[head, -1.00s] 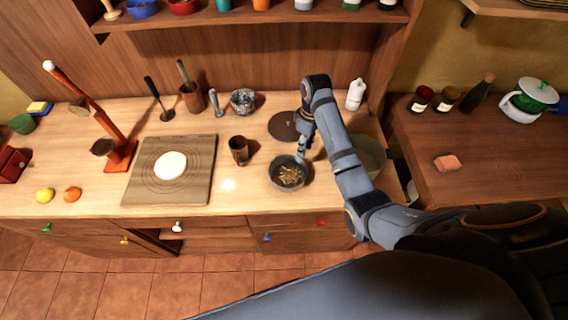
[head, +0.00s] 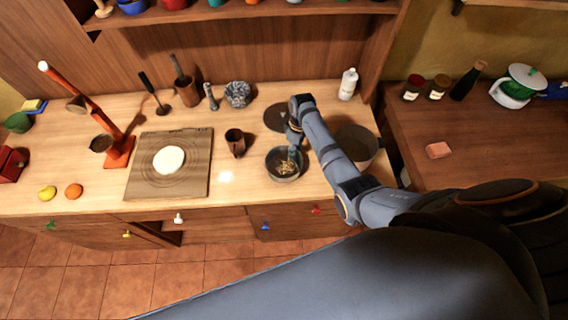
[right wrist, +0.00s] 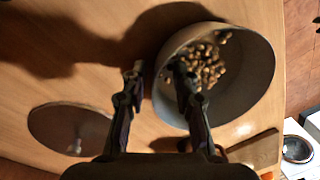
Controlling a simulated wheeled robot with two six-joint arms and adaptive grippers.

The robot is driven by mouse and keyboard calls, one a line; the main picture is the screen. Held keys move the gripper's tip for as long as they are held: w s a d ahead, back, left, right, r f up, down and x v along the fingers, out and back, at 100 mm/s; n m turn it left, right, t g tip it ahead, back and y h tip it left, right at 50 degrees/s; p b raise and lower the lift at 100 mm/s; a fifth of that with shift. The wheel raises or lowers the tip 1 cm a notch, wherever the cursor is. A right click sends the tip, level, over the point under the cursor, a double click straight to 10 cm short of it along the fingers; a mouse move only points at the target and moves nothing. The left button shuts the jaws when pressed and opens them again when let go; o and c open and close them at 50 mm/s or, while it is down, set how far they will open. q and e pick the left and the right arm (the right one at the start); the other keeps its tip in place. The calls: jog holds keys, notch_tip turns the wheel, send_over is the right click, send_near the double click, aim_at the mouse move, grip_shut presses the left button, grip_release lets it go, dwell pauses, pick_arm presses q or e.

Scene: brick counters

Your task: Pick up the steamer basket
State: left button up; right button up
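A round grey metal bowl-like vessel holding brown nut-like pieces, which I take to be the steamer basket (head: 272,172), sits on the wooden counter in the head view. It also shows large in the right wrist view (right wrist: 258,80). My right gripper (right wrist: 158,80) is open, with its fingers apart at the vessel's rim. One finger appears over the inside and the other outside. I cannot tell whether either touches the wall. The gripper partly covers the vessel in the head view (head: 295,150). My left gripper is not in view.
A dark round lid (head: 277,117) lies behind the vessel, and a larger grey pot (head: 368,145) stands to its right. A brown cup (head: 235,143) and a wooden board with white dough (head: 140,185) are to the left. The front counter edge is clear.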

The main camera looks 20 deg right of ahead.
jog(key=shift+f, duration=0.4)
grip_shut()
jog(key=shift+r, duration=0.1)
